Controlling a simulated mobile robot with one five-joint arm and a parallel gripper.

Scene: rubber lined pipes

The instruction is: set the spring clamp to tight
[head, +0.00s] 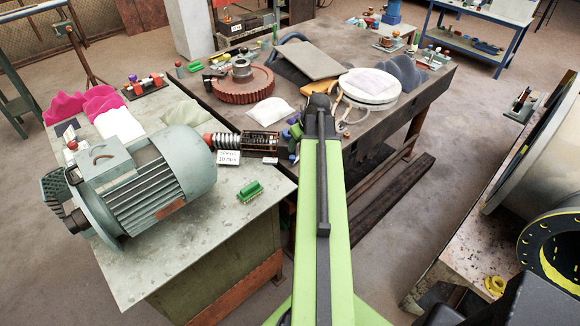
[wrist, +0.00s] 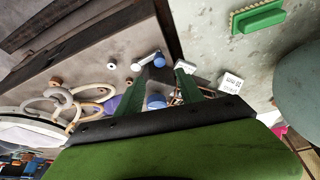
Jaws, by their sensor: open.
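In the head view a coil-spring device (head: 228,141) with an open metal frame (head: 262,142) lies at the edge of the grey motor table; it looks like the spring clamp. Its setting cannot be read. In the wrist view only a small part of what may be its frame (wrist: 176,98) shows by the right finger. My gripper (wrist: 164,72) is open, its two green fingers apart, with nothing held between them. In the head view my green arm reaches over the gap between tables, right of the device, and hides the fingers.
A white label card (head: 228,157) stands at the device, by the big grey motor (head: 150,185). A green brush (head: 250,191) lies nearby. The dark table (head: 215,108) behind holds a red gear (head: 243,84), a white round lid (head: 369,88) and looped tubing (wrist: 62,103).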

